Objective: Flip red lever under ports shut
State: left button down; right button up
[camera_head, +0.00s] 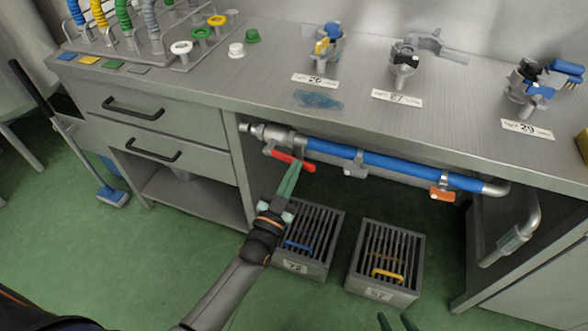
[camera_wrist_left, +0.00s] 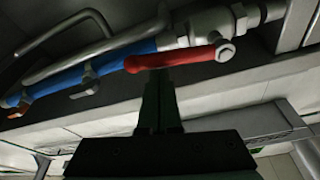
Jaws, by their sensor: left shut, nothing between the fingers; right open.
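The red lever (camera_head: 307,166) sits on a valve on the blue-and-metal pipe under the counter edge. It lies roughly along the pipe, its pivot toward the left end in the head view. In the left wrist view the red lever (camera_wrist_left: 170,60) runs from its pivot nut at right to a free end at left. My left gripper (camera_head: 296,165) is shut and empty, its green fingertips at the lever's underside; I cannot tell if they touch. The wrist view shows its fingertips (camera_wrist_left: 157,76) just below the lever. My right gripper (camera_head: 398,320) is open, only its tips showing at the bottom edge.
Ports with labels (camera_head: 315,80) stand on the counter above. An orange handle (camera_head: 441,194) and a grey handle (camera_head: 355,170) hang farther right on the pipe. Two slatted crates (camera_head: 400,290) stand on the green floor below. Drawers (camera_head: 150,115) are at left.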

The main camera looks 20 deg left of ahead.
pick_arm(q)
jog(key=shift+f+m, duration=0.3)
jog(key=shift+m, duration=0.1)
jog(key=a+f+m+g+h, duration=0.3)
jog(key=a+f+m, duration=0.3)
jog(key=m, duration=1)
jog(key=shift+w+a+f+m+g, duration=0.15)
jog(key=shift+a+f+m+g, duration=0.25)
jog(key=shift+a, duration=0.05)
jog(key=shift+d, duration=0.1)
